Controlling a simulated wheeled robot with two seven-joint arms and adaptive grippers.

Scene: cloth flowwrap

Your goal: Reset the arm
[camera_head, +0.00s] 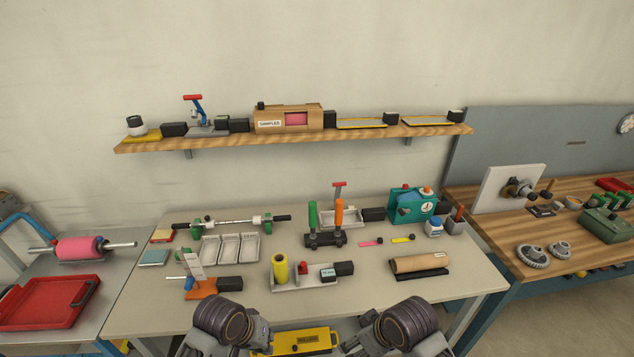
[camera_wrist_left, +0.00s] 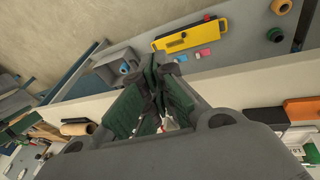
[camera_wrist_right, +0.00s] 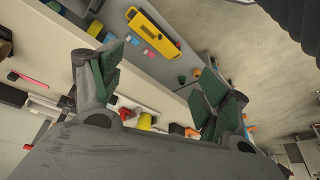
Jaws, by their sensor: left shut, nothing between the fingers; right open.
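My left gripper (camera_wrist_left: 160,72) shows in the left wrist view with its green-padded fingers together and nothing between them. My right gripper (camera_wrist_right: 158,68) shows in the right wrist view with its green-padded fingers wide apart and empty. In the head view, both of my arms are at the bottom edge, at the near side of the grey worktable (camera_head: 140,310). The fingers are not clearly seen there. Neither gripper is seen touching an object.
White trays (camera_head: 230,248), a yellow roll (camera_head: 280,268), a brown roll (camera_head: 420,263) and a teal device (camera_head: 412,205) stand on the table. A yellow case (camera_head: 290,342) lies between my arms. A red tray (camera_head: 50,303) is at left, a wooden bench (camera_head: 500,228) at right.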

